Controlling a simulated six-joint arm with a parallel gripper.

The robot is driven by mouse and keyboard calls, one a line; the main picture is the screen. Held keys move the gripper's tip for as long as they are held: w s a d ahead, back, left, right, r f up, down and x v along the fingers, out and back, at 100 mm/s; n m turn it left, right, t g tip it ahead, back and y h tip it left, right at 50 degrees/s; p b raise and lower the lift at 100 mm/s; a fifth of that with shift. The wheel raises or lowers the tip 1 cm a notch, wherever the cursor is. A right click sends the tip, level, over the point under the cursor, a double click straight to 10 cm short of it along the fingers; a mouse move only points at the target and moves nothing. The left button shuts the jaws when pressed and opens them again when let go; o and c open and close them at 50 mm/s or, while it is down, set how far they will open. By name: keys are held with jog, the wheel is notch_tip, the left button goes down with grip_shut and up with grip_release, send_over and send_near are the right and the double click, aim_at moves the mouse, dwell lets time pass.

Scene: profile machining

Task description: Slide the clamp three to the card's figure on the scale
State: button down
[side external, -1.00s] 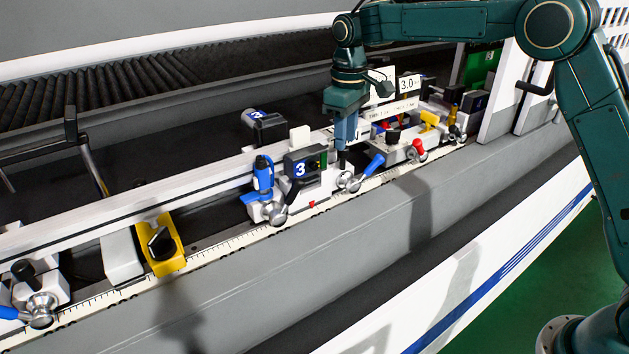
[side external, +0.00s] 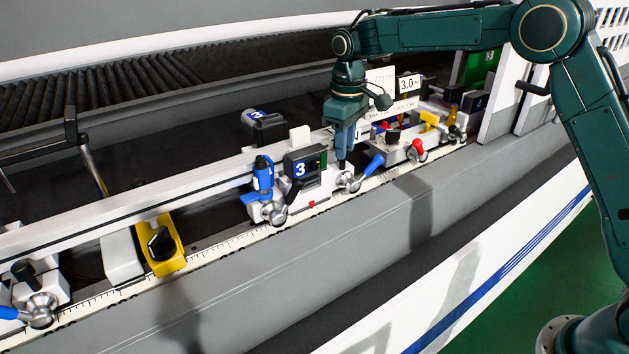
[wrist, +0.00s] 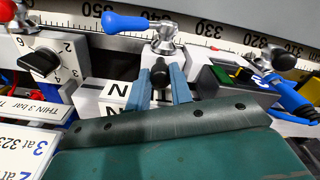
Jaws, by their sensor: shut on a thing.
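My gripper (side external: 342,164) is at the clamp's right part. In the wrist view its blue fingers (wrist: 164,88) are shut on a black knob (wrist: 160,75), below a chrome hub with a blue lever (wrist: 140,22). The scale (wrist: 225,32) runs along the top there. The card (wrist: 25,155) shows at the lower left, reading "3 at 323", the rest cut off.
A yellow clamp (side external: 160,243) sits on the rail to the left, with clear scale between it and clamp three. To the right is a white unit with a red-knobbed lever (side external: 417,147). A black selector dial (wrist: 40,62) is left of my fingers.

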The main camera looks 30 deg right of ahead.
aim_at(322, 145)
jog(key=shift+a, duration=3)
jog(key=c, duration=1.5)
grip_release()
jog(key=shift+d, duration=0.1)
jog(key=shift+r, duration=0.1)
notch_tip(322, 145, up, 14)
jog(key=shift+f, duration=0.15)
